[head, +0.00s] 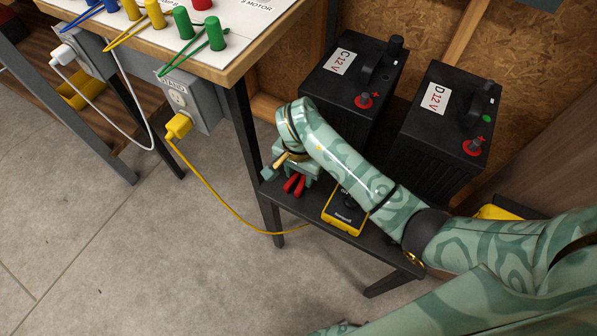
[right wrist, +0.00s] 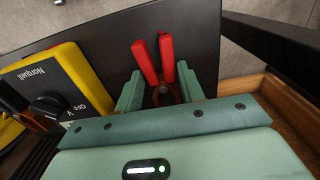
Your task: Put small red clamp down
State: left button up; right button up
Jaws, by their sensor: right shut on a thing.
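The small red clamp (head: 294,185) has two red handles and is at the left end of the low black shelf (head: 387,248). In the right wrist view the red clamp (right wrist: 153,62) lies between my fingers, with its handles pointing away. My right gripper (head: 283,168) is shut on the clamp; it also shows in the right wrist view (right wrist: 161,90). The clamp's jaw end is partly hidden by the gripper. I cannot tell whether the clamp touches the shelf. My left gripper is not in view.
A yellow and black multimeter (head: 345,212) lies on the shelf beside the gripper. Two black 12V batteries, C (head: 340,95) and D (head: 425,155), stand behind. A workbench (head: 235,65) with a yellow plug (head: 178,126) and cable is at left.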

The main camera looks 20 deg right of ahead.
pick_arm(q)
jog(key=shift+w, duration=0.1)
pick_arm(e)
jog(key=shift+f, duration=0.1)
jog(key=o, duration=1)
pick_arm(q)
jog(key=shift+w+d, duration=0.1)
pick_arm(e)
jog(key=shift+r, duration=0.35)
notch_tip(320, 180, up, 3)
jog(key=shift+w+r+p, duration=0.1)
jog(key=shift+p, duration=1.1)
pick_arm(q)
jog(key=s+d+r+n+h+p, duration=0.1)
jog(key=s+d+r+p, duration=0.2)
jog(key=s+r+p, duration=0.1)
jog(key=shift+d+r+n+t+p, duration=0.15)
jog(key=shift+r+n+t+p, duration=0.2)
jog(key=shift+p, duration=0.35)
pick_arm(e)
notch_tip(320, 180, up, 8)
jog(key=shift+r, duration=0.2)
